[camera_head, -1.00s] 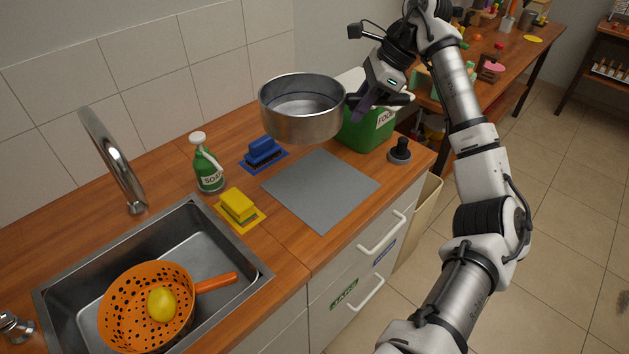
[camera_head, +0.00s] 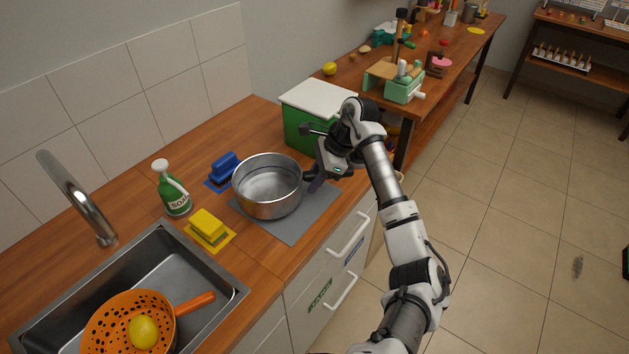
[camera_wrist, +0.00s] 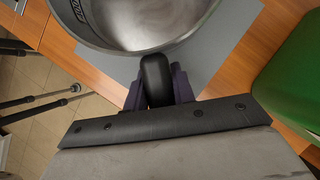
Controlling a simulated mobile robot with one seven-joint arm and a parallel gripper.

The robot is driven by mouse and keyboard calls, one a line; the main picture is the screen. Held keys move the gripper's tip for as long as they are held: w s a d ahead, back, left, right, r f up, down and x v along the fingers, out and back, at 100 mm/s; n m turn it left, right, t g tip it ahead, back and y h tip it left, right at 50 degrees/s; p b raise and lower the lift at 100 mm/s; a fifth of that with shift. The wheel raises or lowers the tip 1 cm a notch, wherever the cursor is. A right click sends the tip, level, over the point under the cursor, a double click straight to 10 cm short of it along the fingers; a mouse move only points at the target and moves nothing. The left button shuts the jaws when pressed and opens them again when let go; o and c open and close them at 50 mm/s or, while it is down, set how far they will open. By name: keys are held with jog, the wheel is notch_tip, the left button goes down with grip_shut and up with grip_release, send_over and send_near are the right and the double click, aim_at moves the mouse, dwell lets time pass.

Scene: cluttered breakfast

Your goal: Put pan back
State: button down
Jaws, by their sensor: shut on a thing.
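The pan (camera_head: 267,186) is a round, empty steel pot with a black handle. In the head view it is upright over the grey mat (camera_head: 294,224); I cannot tell whether its base touches the mat. My gripper (camera_head: 312,180) is at the pan's right side, shut on the handle. In the wrist view the black handle (camera_wrist: 156,80) stands between the purple fingertips of my gripper (camera_wrist: 158,88), and the pan's rim and inside (camera_wrist: 140,22) show beyond it. The grey mat (camera_wrist: 215,50) shows beneath the pan.
A soap bottle (camera_head: 173,188) stands farther left. A green bin with a white lid (camera_head: 300,128) stands behind my gripper. The sink (camera_head: 215,262) holds an orange colander (camera_head: 105,318) with a lemon.

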jog(key=shift+f, duration=0.95)
jog(key=c, duration=1.2)
grip_release()
jog(key=shift+f, duration=0.1)
jog(key=shift+o, duration=0.2)
jog(key=b+v, duration=0.4)
jog(key=v, duration=0.8)
jog(key=shift+b, duration=0.35)
jog(key=shift+d, duration=0.15)
